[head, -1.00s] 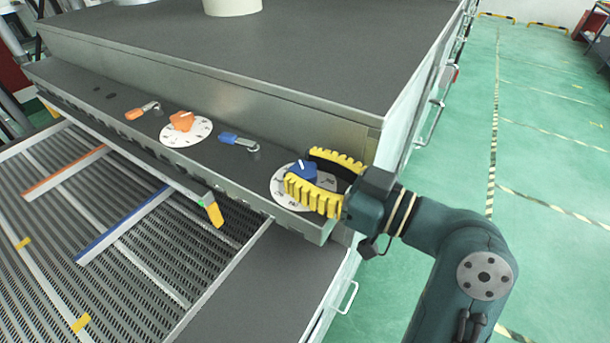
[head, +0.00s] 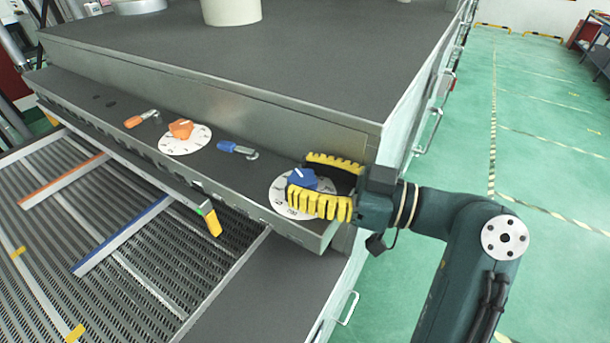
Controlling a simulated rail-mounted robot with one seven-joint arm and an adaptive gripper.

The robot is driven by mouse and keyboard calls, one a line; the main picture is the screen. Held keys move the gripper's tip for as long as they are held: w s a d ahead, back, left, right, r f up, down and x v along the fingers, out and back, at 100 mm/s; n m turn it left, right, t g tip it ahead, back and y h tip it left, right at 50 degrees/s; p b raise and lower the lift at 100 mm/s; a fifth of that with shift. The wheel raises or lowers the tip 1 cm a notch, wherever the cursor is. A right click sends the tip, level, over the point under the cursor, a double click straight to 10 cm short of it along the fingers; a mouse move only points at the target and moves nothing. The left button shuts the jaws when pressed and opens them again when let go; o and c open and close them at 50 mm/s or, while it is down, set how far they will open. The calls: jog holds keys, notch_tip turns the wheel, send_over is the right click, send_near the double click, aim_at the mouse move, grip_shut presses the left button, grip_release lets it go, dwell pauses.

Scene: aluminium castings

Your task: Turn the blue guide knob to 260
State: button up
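The blue guide knob (head: 303,179) sits on a round white numbered dial (head: 279,186) at the right end of the dark ledge. A white pointer line shows on its top, but I cannot read the number it points to. My gripper (head: 308,178) reaches in from the right with its two yellow ribbed fingers apart, one on the far side and one on the near side of the knob. The near finger hides part of the dial. A gap shows between the far finger and the knob; whether the near finger touches it I cannot tell.
An orange knob (head: 181,129) on its own dial (head: 203,136), an orange lever (head: 139,119) and a blue lever (head: 234,148) stand left along the ledge. The metal housing wall (head: 250,108) rises just behind. A slatted conveyor with a blue guide bar (head: 122,236) lies in front.

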aim_at(305, 177)
jog(key=o, duration=0.3)
notch_tip(305, 177, up, 10)
jog(key=shift+r, duration=0.1)
dwell(0.3)
